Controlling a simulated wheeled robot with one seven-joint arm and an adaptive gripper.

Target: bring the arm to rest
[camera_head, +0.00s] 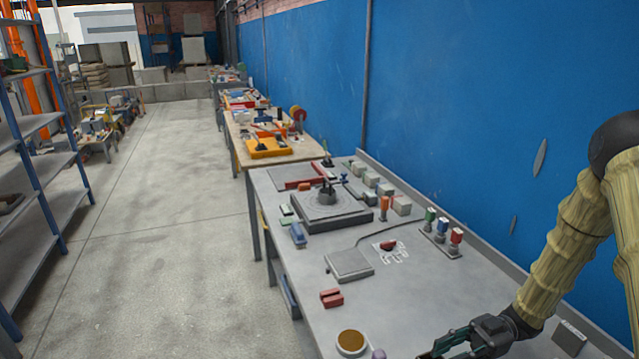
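My arm comes in from the right edge of the head view, in a yellowish ribbed sleeve. It bends down so that my gripper (446,345) is low over the near end of the grey workbench (300,278). The gripper is dark with greenish fingers pointing left. Part of it is cut off by the bottom edge of the picture. The fingers look somewhat apart, but their tips are too small and cropped to tell how far. I see nothing clearly held between them.
A round tin with brown content (351,342) stands left of my gripper. A red block (331,298), a flat grey box (349,264) and a square mould (332,209) lie farther back. A blue wall (470,90) runs along the right. The floor (160,240) at left is clear.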

